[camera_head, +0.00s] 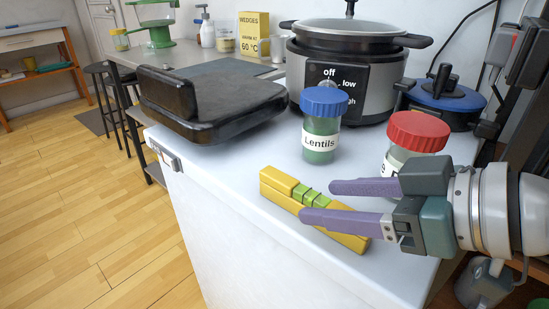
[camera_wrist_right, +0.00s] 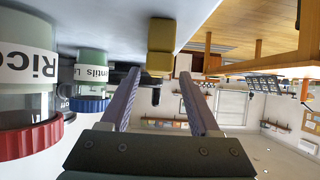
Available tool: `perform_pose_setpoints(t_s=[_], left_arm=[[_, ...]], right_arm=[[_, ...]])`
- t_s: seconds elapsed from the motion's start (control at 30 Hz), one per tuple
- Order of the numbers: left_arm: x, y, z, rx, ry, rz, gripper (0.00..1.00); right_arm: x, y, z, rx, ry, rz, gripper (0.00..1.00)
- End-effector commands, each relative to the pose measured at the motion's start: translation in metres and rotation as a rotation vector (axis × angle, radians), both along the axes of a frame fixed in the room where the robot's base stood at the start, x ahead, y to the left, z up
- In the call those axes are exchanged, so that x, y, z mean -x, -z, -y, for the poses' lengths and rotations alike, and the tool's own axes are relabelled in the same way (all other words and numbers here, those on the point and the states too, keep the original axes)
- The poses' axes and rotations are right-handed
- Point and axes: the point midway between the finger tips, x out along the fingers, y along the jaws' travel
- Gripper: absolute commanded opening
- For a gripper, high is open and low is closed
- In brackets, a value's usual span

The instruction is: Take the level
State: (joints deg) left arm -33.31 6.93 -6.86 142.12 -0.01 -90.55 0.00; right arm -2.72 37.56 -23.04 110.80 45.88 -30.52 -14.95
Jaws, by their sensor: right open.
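The level (camera_head: 279,183) is a yellow bar with green vials, lying flat near the front edge of the white counter. My right gripper (camera_head: 316,201) is open, with its purple fingers spread apart. In the head view one finger lies on the far side of the level and the other overlaps its near part, covering some of it. In the right wrist view the yellow level (camera_wrist_right: 160,60) shows end-on between the open fingers (camera_wrist_right: 157,80). I cannot tell whether a finger touches it. My left gripper is not in view.
A lentils jar (camera_head: 321,140) with a blue lid and a red-lidded jar (camera_head: 417,132) stand behind the level. A black grill (camera_head: 215,102), a cooker (camera_head: 350,75) and a blue pot (camera_head: 445,98) stand farther back. The white counter (camera_head: 215,165) is clear left of the level.

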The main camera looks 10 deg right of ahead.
Motion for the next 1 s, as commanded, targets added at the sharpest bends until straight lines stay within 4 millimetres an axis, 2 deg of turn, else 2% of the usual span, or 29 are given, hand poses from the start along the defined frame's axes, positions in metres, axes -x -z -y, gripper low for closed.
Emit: perform_pose_setpoints(t_s=[0.1, 0.23, 0.53, 1.0], left_arm=[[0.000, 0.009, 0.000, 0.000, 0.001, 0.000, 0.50], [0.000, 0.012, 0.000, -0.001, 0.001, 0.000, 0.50], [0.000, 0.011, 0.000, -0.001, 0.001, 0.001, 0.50], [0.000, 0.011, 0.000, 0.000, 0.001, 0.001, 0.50]], right_arm=[[-0.016, 0.013, -0.008, -0.004, 0.001, 0.002, 0.62], [-0.027, 0.020, -0.017, -0.003, 0.002, 0.002, 0.62], [-0.029, 0.022, -0.019, 0.000, 0.000, 0.000, 0.61], [-0.029, 0.022, -0.019, 0.000, 0.001, 0.000, 0.09]])
